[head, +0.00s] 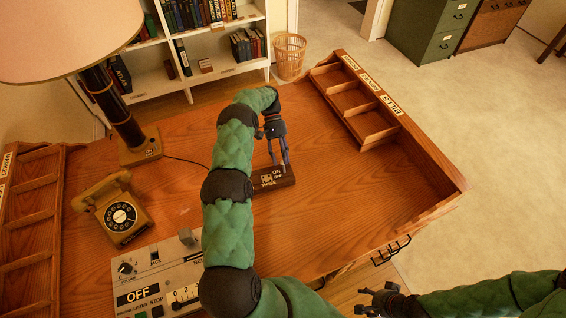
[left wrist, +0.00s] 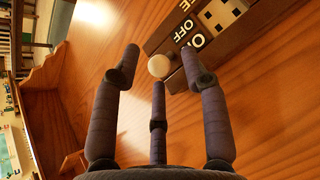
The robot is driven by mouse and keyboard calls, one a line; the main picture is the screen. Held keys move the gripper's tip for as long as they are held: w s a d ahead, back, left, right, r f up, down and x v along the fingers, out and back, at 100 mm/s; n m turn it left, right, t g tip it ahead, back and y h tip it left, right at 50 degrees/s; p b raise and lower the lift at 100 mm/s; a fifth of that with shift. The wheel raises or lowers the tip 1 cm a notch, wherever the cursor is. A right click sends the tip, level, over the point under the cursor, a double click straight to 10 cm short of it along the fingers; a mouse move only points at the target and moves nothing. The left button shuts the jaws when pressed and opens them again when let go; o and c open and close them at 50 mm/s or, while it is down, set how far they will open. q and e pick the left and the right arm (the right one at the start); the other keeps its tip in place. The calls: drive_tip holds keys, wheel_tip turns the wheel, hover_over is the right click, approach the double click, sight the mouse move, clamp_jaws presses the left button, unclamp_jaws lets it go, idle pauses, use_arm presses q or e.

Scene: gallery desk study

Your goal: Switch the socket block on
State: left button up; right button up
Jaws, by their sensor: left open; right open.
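The socket block (head: 268,184) is a small dark brown box with white lettering on the wooden desk. In the left wrist view the block (left wrist: 229,36) shows pale socket faces, the words OFF and ON, and a round cream knob (left wrist: 159,67) at its near end. My left gripper (head: 279,166) is above the block's far side with its fingers pointing down. In the wrist view its fingers are spread around the knob, with nothing gripped; I cannot tell whether they touch it. The switch position is unclear. My right gripper (head: 388,301) is open and empty beyond the desk's front edge.
A control panel (head: 136,270), a yellow telephone (head: 121,216) and a lamp (head: 128,125) occupy the left side. A letter tray (head: 352,100) lines the back right. The desk right of the block is clear. My left arm hides part of the desk.

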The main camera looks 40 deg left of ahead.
use_arm(q)
drive_tip(key=shift+v, duration=2.6)
